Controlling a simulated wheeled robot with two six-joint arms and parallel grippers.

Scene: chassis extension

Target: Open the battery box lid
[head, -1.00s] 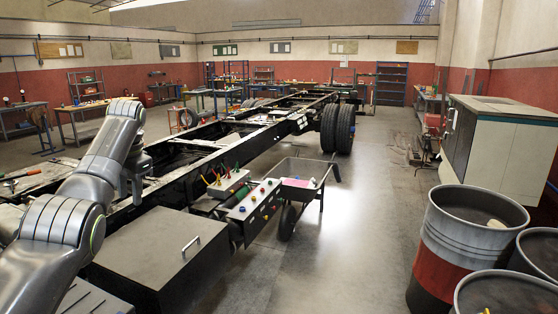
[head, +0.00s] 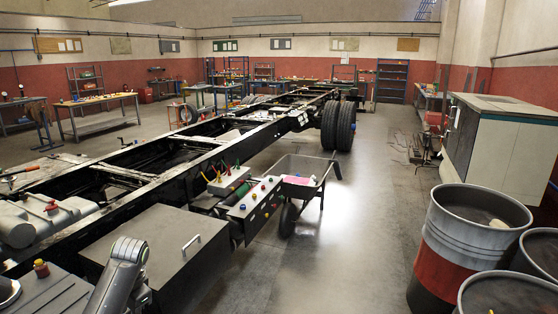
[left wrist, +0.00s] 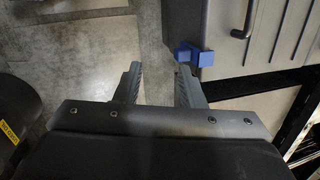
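The black battery box (head: 150,255) sits on the near side of the chassis, low left of the head view. Its flat lid (head: 160,232) is down, with a silver handle (head: 191,245) near its right edge. A grey link of my arm rises in front of the box's lower left; no gripper shows in the head view. In the left wrist view my left gripper (left wrist: 158,80) is open and empty, its two fingers apart over grey floor. Beyond the right finger are a blue block (left wrist: 193,57) and a grey ribbed surface with a dark handle (left wrist: 243,20); I cannot tell whether these belong to the battery box.
A panel with coloured knobs (head: 252,200) and a wheelbarrow (head: 305,172) stand right of the box. The chassis frame (head: 230,150) runs to the back. Drums (head: 470,235) stand at the right. The floor between is clear.

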